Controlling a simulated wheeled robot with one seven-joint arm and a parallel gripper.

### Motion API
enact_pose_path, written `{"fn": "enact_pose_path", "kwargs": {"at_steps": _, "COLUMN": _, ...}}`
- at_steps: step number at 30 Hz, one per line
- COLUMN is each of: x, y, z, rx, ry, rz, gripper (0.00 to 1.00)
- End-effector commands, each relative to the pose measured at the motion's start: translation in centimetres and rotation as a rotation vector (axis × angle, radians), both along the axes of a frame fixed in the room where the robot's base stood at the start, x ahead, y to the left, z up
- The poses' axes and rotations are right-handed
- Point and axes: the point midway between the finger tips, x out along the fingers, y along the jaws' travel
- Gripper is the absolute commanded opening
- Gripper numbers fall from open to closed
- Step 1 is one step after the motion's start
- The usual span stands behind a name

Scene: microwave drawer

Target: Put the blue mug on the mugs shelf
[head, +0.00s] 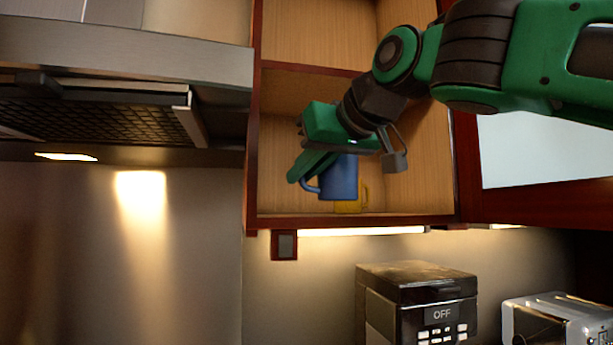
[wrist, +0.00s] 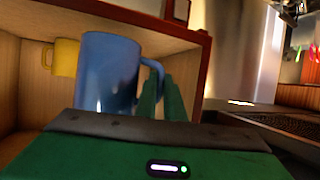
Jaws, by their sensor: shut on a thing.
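The blue mug (head: 340,178) is upright in front of the lower compartment of the open wooden cabinet, low near its floor; I cannot tell whether it touches the floor. My gripper (head: 308,172) is shut on the mug's handle side, at the left of the mug. In the wrist view the blue mug (wrist: 107,75) stands just past the gripper, with the green fingers (wrist: 160,98) at its handle. A yellow mug (head: 350,200) sits on the shelf floor (head: 285,214) behind the blue mug, partly hidden by it. The yellow mug also shows at the left in the wrist view (wrist: 66,57).
A range hood (head: 190,60) is left of the cabinet. The open cabinet door (head: 540,150) is on the right, behind my arm. A black coffee machine (head: 415,290) and a toaster (head: 555,318) stand below. Some shelf floor left of the mugs is bare.

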Motion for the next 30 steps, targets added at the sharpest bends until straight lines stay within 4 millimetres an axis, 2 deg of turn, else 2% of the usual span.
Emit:
{"fn": "enact_pose_path", "kwargs": {"at_steps": 25, "x": 8.3, "y": 2.5, "z": 0.1, "rx": 0.001, "ry": -0.002, "rz": 0.002, "gripper": 0.0}}
{"fn": "enact_pose_path", "kwargs": {"at_steps": 30, "x": 8.5, "y": 2.6, "z": -1.0, "rx": 0.001, "ry": -0.001, "rz": 0.003, "gripper": 0.0}}
